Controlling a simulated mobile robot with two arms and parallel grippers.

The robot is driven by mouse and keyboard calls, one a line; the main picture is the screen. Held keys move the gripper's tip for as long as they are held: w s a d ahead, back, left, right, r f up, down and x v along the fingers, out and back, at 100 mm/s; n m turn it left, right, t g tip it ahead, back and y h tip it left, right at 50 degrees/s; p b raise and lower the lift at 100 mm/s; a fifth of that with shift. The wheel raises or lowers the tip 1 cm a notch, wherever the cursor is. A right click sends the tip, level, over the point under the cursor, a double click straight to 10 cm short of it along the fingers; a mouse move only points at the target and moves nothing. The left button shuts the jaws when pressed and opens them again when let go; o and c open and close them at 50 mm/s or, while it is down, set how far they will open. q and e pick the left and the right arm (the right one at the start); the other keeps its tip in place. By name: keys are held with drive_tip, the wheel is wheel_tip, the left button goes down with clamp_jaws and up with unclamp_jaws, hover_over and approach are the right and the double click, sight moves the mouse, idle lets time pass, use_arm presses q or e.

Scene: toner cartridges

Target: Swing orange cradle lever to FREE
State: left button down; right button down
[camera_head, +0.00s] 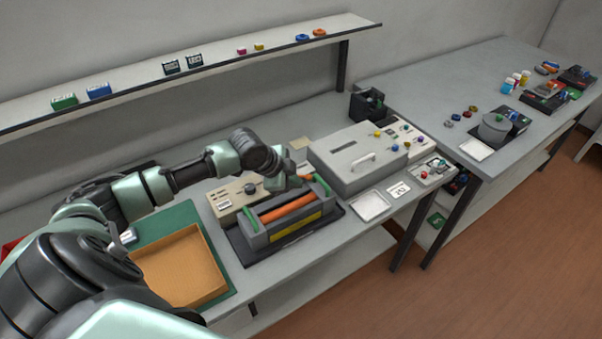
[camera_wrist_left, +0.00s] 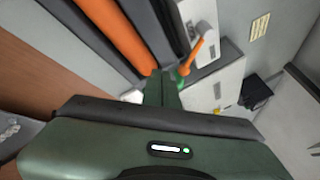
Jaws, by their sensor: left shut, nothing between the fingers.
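The grey cradle (camera_head: 257,240) holds a long orange roller (camera_head: 287,210) and sits on a dark mat on the bench. In the left wrist view the orange roller (camera_wrist_left: 118,35) runs along the upper left. An orange lever (camera_wrist_left: 195,52) stands out beside the cradle's end, close to a small green part. The FREE marking cannot be read. My right gripper is not in view.
An orange-brown tray (camera_head: 183,268) lies on a green mat at the left. A beige box with a knob (camera_head: 230,200) stands behind the cradle. A large grey lidded box (camera_head: 352,160) and a white tray (camera_head: 370,206) are to the right. A shelf (camera_head: 215,62) runs above.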

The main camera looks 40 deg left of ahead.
use_arm(q)
drive_tip(key=w, duration=0.1)
drive_tip(key=w+f, duration=0.1)
drive_tip(key=w+f+p, duration=0.1)
drive_tip(key=shift+w+a, duration=0.15)
drive_tip(key=shift+a, duration=0.1)
drive_tip(key=shift+w+a+f, duration=0.25)
drive_tip(key=shift+w+a, duration=0.1)
drive_tip(key=shift+w, duration=0.35)
